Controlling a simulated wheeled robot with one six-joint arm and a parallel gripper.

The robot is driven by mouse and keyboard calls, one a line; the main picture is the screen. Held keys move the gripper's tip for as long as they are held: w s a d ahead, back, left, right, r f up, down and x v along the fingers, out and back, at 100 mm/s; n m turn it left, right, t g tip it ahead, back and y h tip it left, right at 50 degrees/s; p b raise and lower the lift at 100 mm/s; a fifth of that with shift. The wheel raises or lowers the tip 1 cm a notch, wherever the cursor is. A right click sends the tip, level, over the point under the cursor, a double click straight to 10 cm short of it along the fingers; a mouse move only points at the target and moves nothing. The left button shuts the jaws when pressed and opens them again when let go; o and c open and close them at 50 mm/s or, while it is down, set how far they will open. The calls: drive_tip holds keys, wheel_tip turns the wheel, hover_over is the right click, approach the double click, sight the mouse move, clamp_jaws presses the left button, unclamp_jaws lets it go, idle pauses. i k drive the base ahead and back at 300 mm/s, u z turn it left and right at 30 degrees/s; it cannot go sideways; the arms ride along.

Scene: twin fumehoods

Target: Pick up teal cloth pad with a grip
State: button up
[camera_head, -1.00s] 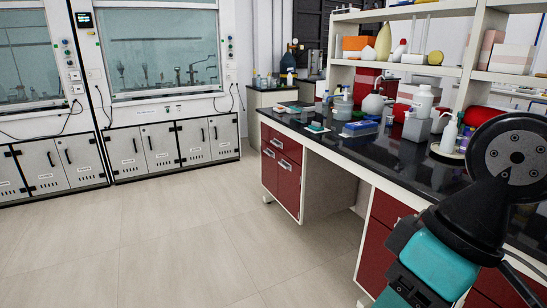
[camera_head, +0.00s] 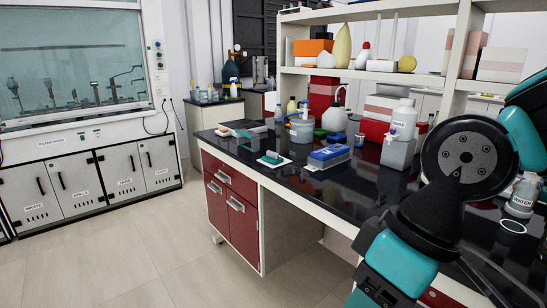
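A small teal pad (camera_head: 272,158), which looks like the cloth pad, lies on a white square near the left front edge of the black benchtop. It is too small to make out its weave or a grip on it. My gripper is not in view. Only teal and black links of my arm show at the right, in front of the bench and well to the right of the pad.
The black bench (camera_head: 330,198) has red drawers below. A blue box (camera_head: 329,155) stands right of the pad, and a white bottle (camera_head: 403,120) on a grey block farther right. A shelf (camera_head: 372,74) runs above. A fumehood (camera_head: 75,62) stands left; floor between is clear.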

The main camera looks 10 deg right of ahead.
sight(272, 157)
drive_tip(key=u, duration=0.7)
drive_tip(key=i, duration=2.15)
drive_tip(key=z, duration=0.85)
drive_tip(key=i, duration=0.7)
drive_tip(key=z, duration=0.65)
